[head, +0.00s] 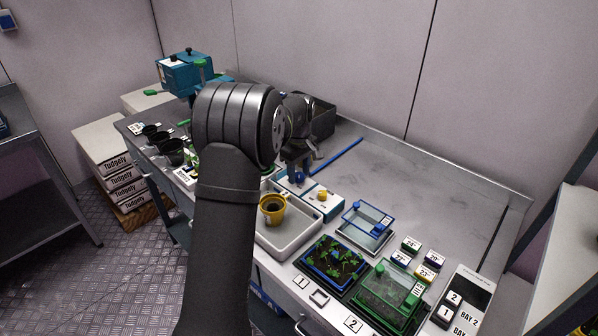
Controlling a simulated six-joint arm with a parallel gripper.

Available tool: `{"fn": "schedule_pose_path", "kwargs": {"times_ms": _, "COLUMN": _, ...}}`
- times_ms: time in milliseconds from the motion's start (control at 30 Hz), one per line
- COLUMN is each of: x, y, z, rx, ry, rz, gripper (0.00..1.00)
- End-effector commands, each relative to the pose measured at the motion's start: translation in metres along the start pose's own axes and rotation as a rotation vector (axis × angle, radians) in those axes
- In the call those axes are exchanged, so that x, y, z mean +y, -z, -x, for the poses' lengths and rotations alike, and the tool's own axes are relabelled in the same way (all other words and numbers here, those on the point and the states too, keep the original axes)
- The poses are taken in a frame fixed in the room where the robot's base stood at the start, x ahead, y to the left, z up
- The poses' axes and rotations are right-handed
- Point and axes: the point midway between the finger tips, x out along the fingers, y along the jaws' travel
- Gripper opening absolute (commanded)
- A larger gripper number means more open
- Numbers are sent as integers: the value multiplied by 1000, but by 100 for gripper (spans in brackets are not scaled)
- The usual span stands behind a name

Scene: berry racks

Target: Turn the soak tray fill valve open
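The soak tray (308,226) is a pale shallow tray at the middle of the bench. A yellow pot (272,209) with dark contents stands in it. At the tray's back edge is a white box (316,204) with a yellow knob (322,194) and a blue part (298,178) on top. I cannot tell which of these is the fill valve. My gripper (299,172) points down at the blue part, close above it or touching it. The fingers are small and dark, so their opening and any contact are unclear.
A blue rod (337,155) lies behind my gripper, beside a dark bin (322,122). A clear blue-rimmed box (365,226), a seedling tray (334,262) and a green-lidded box (391,291) stand to the right. Dark pots (172,152) stand left. The back right bench is clear.

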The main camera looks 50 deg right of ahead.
Motion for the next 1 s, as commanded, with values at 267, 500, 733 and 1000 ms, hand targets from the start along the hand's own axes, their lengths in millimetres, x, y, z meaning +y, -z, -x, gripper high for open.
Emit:
{"fn": "schedule_pose_path", "kwargs": {"times_ms": 267, "x": 0, "y": 0, "z": -1, "rx": -2, "ry": 2, "rz": -1, "gripper": 51}}
{"fn": "schedule_pose_path", "kwargs": {"times_ms": 500, "x": 0, "y": 0, "z": 21, "rx": 0, "ry": 0, "rz": -1, "gripper": 51}}
{"fn": "schedule_pose_path", "kwargs": {"times_ms": 733, "x": 0, "y": 0, "z": 76, "rx": 1, "ry": -2, "rz": -1, "gripper": 51}}
{"fn": "schedule_pose_path", "kwargs": {"times_ms": 1000, "x": 0, "y": 0, "z": 138, "rx": 1, "ry": -2, "rz": -1, "gripper": 51}}
